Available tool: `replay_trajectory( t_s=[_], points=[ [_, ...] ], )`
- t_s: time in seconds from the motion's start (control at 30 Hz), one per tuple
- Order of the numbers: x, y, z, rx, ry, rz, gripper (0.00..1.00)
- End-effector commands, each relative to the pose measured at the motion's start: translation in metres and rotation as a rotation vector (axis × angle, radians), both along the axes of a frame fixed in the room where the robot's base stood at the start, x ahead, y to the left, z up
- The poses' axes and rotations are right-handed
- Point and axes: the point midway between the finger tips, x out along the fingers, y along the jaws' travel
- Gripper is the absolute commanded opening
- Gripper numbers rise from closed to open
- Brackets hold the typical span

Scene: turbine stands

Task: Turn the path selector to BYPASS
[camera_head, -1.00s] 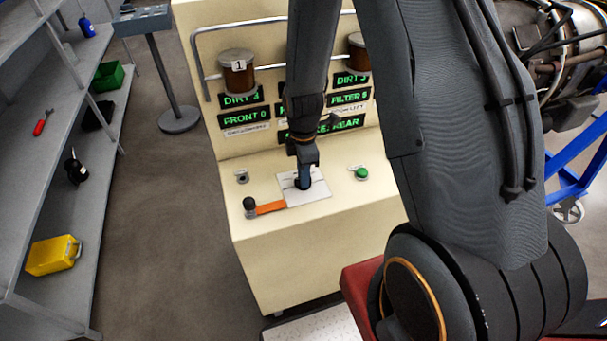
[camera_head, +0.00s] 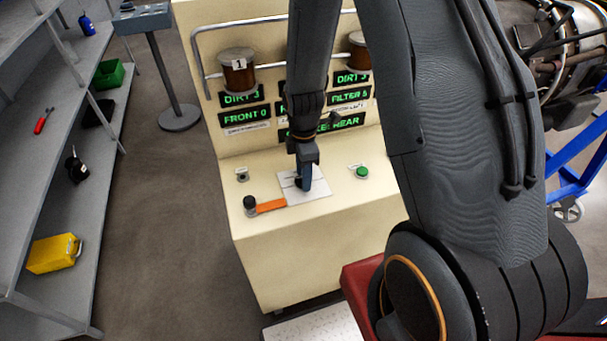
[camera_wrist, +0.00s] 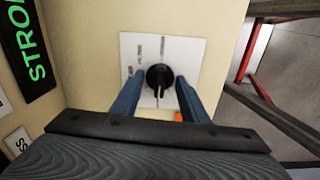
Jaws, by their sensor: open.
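The path selector is a black knob (camera_wrist: 158,78) on a white plate (camera_wrist: 190,52) in the wrist view. The plate also shows in the head view (camera_head: 318,190) on the cream console's (camera_head: 290,240) sloping top. Small labels on the plate are too blurred to read. My gripper (camera_wrist: 157,88) is open, with one blue finger on each side of the knob. I cannot tell whether the fingers touch it. In the head view my gripper (camera_head: 304,184) comes down over the plate and hides much of the knob.
An orange lever with a black end (camera_head: 270,206) lies left of the plate. A green button (camera_head: 362,171) is to the right and a small switch (camera_head: 242,175) to the left. Lit green displays (camera_head: 245,117) and a metal rail stand behind. Shelves (camera_head: 85,165) are at the far left.

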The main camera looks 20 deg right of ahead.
Motion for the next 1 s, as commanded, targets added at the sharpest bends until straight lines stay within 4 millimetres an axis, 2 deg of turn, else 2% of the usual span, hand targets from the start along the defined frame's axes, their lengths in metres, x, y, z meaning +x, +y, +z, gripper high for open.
replay_trajectory(
  t_s=[0.6, 1.0],
  points=[
    [0.0, 0.0, 0.043, 0.0, -0.001, 0.0, 0.41],
    [0.0, 0.0, 0.048, 0.0, 0.0, 0.0, 0.41]
  ],
)
